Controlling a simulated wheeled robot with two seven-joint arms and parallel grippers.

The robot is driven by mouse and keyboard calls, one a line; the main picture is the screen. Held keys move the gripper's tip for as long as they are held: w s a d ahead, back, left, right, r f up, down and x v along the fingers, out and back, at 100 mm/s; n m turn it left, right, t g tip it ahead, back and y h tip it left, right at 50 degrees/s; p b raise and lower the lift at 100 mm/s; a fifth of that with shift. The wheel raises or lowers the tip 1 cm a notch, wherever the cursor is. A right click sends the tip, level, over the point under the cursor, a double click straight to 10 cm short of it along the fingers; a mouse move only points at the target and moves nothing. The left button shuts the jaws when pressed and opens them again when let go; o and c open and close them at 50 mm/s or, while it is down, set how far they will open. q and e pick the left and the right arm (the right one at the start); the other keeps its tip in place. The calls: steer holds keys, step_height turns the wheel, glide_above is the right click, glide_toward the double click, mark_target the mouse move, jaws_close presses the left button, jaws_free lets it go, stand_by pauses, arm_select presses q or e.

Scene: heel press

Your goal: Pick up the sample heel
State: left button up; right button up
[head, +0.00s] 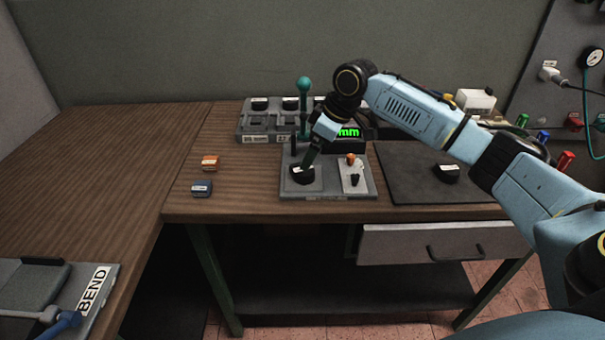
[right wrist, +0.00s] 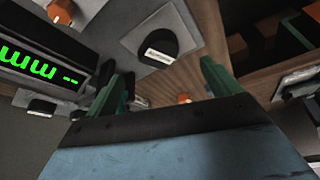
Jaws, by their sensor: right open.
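Several black heels show, and I cannot tell by looks alone which one is the sample heel. One black heel with a white label (head: 302,174) sits on the left part of the grey gauge base (head: 330,194). A black heel with a white label also shows in the right wrist view (right wrist: 155,43), on a grey plate beyond the fingers. My right gripper (head: 309,161) points down just above the heel on the gauge base. In the right wrist view its green fingers (right wrist: 165,70) are apart, with nothing gripped between them. My left gripper is not in view.
Another black heel (head: 446,173) lies on the dark mat (head: 410,188). A grey rack (head: 245,128) with black heels stands behind, beside a teal-knobbed lever (head: 304,86) and a green display (head: 349,132).

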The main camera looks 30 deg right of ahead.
mark_target(304, 173)
steer(key=b+x, duration=0.1)
steer(key=x, duration=0.5)
steer(key=shift+w+f, duration=0.3)
steer(key=c, duration=1.1)
steer(key=shift+r, duration=0.1)
steer(key=shift+c, duration=0.2)
